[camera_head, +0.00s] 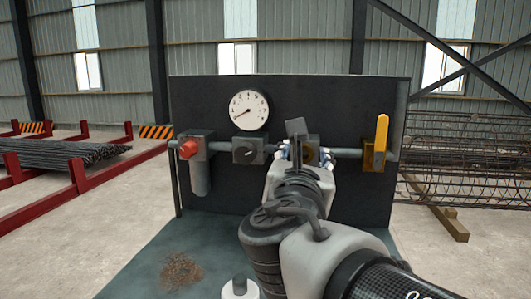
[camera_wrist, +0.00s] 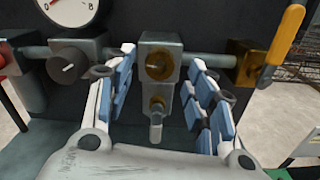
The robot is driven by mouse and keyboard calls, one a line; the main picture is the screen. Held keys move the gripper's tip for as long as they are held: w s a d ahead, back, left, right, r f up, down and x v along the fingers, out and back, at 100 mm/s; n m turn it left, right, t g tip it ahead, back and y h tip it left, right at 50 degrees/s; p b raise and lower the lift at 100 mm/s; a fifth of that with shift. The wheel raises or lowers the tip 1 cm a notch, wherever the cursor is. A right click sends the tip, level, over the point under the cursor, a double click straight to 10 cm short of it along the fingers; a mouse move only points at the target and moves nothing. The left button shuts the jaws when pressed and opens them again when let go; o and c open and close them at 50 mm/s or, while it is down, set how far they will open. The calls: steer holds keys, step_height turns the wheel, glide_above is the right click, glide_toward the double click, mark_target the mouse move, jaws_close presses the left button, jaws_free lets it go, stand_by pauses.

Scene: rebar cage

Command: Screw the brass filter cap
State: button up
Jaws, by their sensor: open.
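A grey block (camera_wrist: 159,48) on the panel's pipe carries a round brass fitting (camera_wrist: 158,65) on its front.
The dark panel (camera_head: 240,100) carries a round gauge (camera_head: 249,110), a red-knobbed unit (camera_head: 188,149), a dark knob block (camera_head: 248,150) and a yellow-handled valve (camera_head: 382,135) to the right. Brown debris (camera_head: 181,270) lies on the tabletop (camera_head: 140,275).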

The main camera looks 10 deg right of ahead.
mark_target(304, 153)
steer(key=shift+x, duration=1.5)
steer(key=c, duration=1.1)
steer(key=shift+o, duration=0.2)
steer(key=shift+m+b, duration=0.3)
steer(key=shift+b, duration=0.2)
